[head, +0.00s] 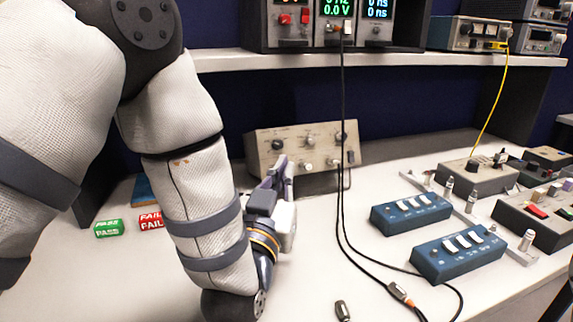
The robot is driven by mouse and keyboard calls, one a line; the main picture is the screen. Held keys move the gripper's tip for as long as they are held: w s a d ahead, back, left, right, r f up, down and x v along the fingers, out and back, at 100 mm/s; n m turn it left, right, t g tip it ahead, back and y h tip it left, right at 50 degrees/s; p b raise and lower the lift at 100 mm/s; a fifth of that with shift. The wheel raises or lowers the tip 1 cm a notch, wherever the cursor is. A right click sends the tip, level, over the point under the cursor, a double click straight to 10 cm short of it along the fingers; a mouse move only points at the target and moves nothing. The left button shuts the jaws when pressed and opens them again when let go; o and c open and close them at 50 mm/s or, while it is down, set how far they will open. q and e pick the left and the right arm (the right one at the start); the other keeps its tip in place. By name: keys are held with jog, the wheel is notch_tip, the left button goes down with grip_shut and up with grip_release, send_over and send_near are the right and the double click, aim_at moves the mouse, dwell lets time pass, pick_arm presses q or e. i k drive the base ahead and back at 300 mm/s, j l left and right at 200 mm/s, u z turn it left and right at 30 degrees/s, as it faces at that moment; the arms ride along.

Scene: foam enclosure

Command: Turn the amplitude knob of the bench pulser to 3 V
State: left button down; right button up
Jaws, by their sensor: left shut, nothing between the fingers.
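A beige box with several knobs (264,158) on its sloped front stands at the back of the bench, under the shelf. I take it for the bench pulser, but no label on it is readable. Its knobs include dark ones at upper left and upper right and paler ones between; I cannot tell which is the amplitude knob. My left gripper (282,167) is in front of the box's lower left part, pointing up, shut and empty. I cannot tell if its tips touch the box. My right gripper is not in view.
Displays (335,10) on the shelf include one reading 0.0 V. A black cable (342,160) hangs in front of the box's right side. Two blue switch boxes (411,213) (458,256) lie to the right. Green PASS (109,229) and red FAIL (152,221) blocks lie left.

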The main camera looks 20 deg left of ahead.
aim_at(338, 136)
jog(key=k+l, duration=0.2)
jog(key=k, duration=0.3)
jog(key=k+l, duration=0.2)
jog(key=k, duration=0.3)
